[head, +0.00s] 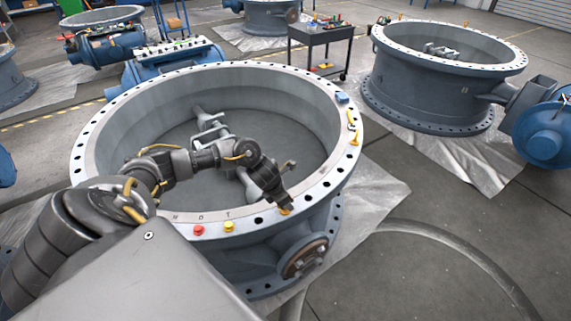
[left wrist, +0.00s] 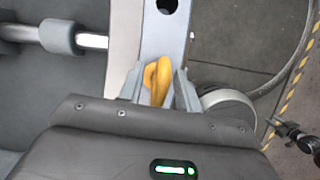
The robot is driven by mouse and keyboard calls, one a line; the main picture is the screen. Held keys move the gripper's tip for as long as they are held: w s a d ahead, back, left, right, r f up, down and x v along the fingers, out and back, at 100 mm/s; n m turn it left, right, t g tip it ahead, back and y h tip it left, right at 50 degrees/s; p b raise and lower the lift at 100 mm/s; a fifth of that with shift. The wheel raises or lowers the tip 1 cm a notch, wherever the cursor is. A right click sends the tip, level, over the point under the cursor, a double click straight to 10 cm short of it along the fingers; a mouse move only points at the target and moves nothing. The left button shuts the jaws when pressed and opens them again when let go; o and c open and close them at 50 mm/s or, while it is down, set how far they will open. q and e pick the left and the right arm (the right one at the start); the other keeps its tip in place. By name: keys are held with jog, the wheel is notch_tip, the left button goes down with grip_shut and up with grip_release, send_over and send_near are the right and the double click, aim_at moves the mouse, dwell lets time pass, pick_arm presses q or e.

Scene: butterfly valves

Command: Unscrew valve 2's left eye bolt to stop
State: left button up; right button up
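The near butterfly valve is a large grey ring with a pale drilled flange (head: 88,141). A yellow eye bolt (head: 285,211) stands on its front right flange, partly hidden by my gripper. My left gripper (head: 279,203) reaches over the flange with its fingers down at this bolt. In the left wrist view the bolt's yellow eye (left wrist: 157,78) sits between the two fingers (left wrist: 160,88), which lie close along both sides and look shut on it. The bolt's thread is hidden. Another yellow eye bolt (head: 355,138) stands on the right flange. My right gripper is not in view.
A red knob (head: 198,230) and a yellow knob (head: 228,227) sit on the front flange. A blue item (head: 342,98) lies on the right flange. A dark tool cart (head: 320,38) and another large valve (head: 449,50) stand behind. The floor at front right is clear except for a hose.

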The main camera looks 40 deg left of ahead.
pick_arm(q)
grip_shut()
jog(key=shift+r+n, duration=0.1)
jog(key=shift+n, duration=0.2)
